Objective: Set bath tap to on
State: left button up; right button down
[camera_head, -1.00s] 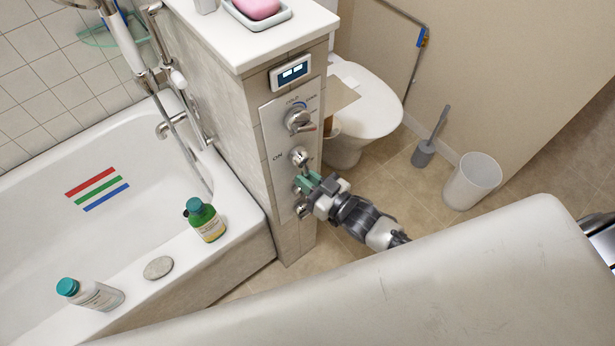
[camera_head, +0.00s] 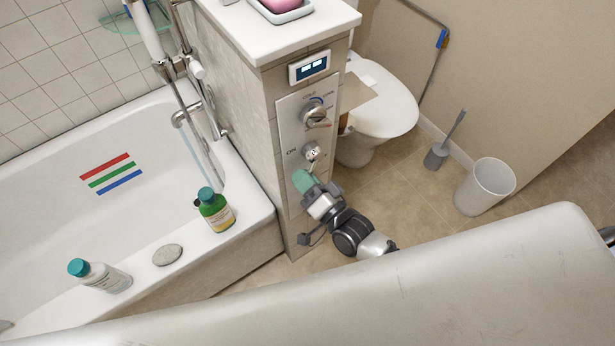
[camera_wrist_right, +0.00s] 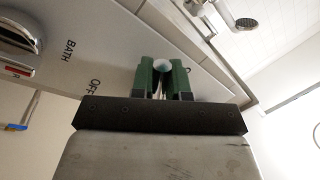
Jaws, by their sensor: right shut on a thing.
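The grey control panel (camera_head: 291,122) is on the end of the tiled half wall. It has a chrome temperature knob (camera_head: 316,117) at the top and a smaller chrome knob (camera_head: 312,151) below, beside the word ON. My right gripper (camera_head: 303,182), with green fingers, is at the panel just under the smaller knob. In the right wrist view my right gripper (camera_wrist_right: 165,80) is shut on a small pale, round-ended control (camera_wrist_right: 163,66), apparently the bath tap's handle, mostly hidden by the fingers. The words BATH and OFF show left of the fingers. My left gripper is not in view.
The bathtub (camera_head: 254,209) is left of the wall; a green bottle (camera_head: 215,211), a stone (camera_head: 167,255) and a white bottle (camera_head: 101,276) are on its rim. A toilet (camera_head: 385,112), brush (camera_head: 437,155) and bin (camera_head: 486,187) stand right. Floor between is clear.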

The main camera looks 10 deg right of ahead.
jog(key=shift+s+a+r+m+t+h, duration=0.15)
jog(key=shift+r+m, duration=0.1)
jog(key=shift+m, duration=0.4)
jog(key=shift+w+a+r+m+t+h, duration=0.1)
jog(key=shift+r+m+t+h, duration=0.1)
jog(key=shift+m, duration=0.45)
jog(key=c, duration=1.1)
grip_release()
jog(key=shift+s, duration=0.1)
jog(key=b+v, duration=0.1)
jog(key=v, duration=0.9)
jog(key=shift+s+d, duration=0.2)
jog(key=shift+s, duration=0.1)
